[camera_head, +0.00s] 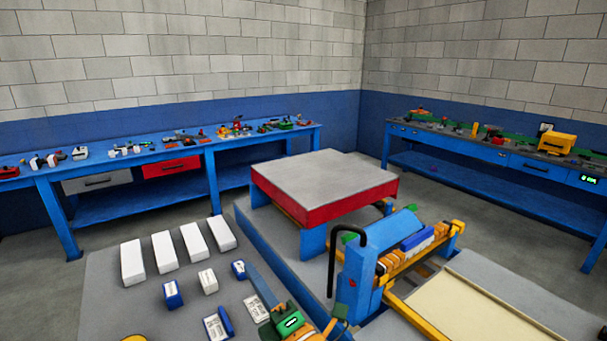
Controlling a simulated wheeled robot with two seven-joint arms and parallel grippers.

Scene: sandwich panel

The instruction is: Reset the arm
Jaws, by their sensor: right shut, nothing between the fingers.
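My right gripper (262,286) shows at the bottom centre, as far as I can tell, as a narrow blue-grey shape leading up and left from a green and orange body. It looks shut, with nothing seen in it. It is over the grey work surface (110,295), close to a small blue block (238,269). Whether it touches the block cannot be told. My left gripper is not clearly visible.
Several white blocks (165,252) lie in a row on the grey surface. A red-edged table (325,180) stands mid-view, with a blue machine (370,262) in front. Blue benches with small parts line the left wall (90,152) and right wall (530,160).

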